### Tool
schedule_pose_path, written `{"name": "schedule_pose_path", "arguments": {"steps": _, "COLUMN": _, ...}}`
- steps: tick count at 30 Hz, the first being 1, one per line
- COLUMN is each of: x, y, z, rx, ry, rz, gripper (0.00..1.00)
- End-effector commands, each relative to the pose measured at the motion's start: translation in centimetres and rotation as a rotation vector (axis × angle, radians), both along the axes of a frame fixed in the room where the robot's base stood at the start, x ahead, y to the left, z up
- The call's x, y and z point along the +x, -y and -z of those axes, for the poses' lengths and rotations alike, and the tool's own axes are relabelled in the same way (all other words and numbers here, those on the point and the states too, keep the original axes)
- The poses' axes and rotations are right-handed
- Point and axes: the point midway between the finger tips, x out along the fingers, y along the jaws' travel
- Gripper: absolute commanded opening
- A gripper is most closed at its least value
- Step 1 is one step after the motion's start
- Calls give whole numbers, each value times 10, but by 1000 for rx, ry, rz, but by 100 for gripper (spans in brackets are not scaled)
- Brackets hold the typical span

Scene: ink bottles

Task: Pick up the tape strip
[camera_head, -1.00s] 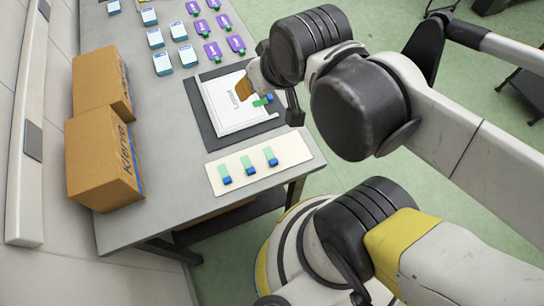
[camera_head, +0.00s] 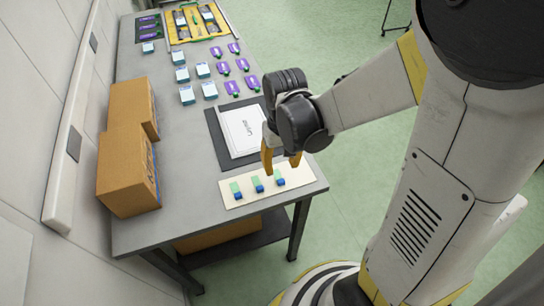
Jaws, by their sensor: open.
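Three tape strips, each green with a blue end, lie in a row on a cream board: the left one (camera_head: 236,188), the middle one (camera_head: 258,184) and the right one (camera_head: 280,178). The cream board (camera_head: 238,201) lies near the table's front end. My gripper (camera_head: 281,166) points down with its two orange fingers apart and empty. It is over the board's right part, close to the right strip. I cannot tell whether the fingers touch the board.
A white lettered box (camera_head: 242,132) lies on a dark mat (camera_head: 216,138) behind the board, partly hidden by my arm. Two cardboard boxes (camera_head: 127,175) stand at left. Several purple bottles (camera_head: 232,87), pale blue boxes (camera_head: 187,95) and a yellow tray (camera_head: 176,36) are farther back.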

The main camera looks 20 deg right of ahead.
Motion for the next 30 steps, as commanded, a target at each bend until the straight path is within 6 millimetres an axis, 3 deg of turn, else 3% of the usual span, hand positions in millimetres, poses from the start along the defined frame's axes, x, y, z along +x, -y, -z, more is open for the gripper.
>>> {"name": "schedule_pose_path", "arguments": {"steps": 1, "x": 0, "y": 0, "z": 12, "rx": 0, "ry": 1, "rz": 0, "gripper": 45}}
{"name": "schedule_pose_path", "arguments": {"steps": 10, "x": 2, "y": 1, "z": 35, "rx": 0, "ry": 2, "rz": 0, "gripper": 45}}
{"name": "schedule_pose_path", "arguments": {"steps": 18, "x": 5, "y": 2, "z": 77, "rx": 0, "ry": 2, "rz": 0, "gripper": 45}}
{"name": "schedule_pose_path", "arguments": {"steps": 26, "x": 5, "y": 2, "z": 78, "rx": 0, "ry": 2, "rz": 0, "gripper": 45}}
{"name": "schedule_pose_path", "arguments": {"steps": 30, "x": 5, "y": 2, "z": 78, "rx": 0, "ry": 2, "rz": 0, "gripper": 9}}
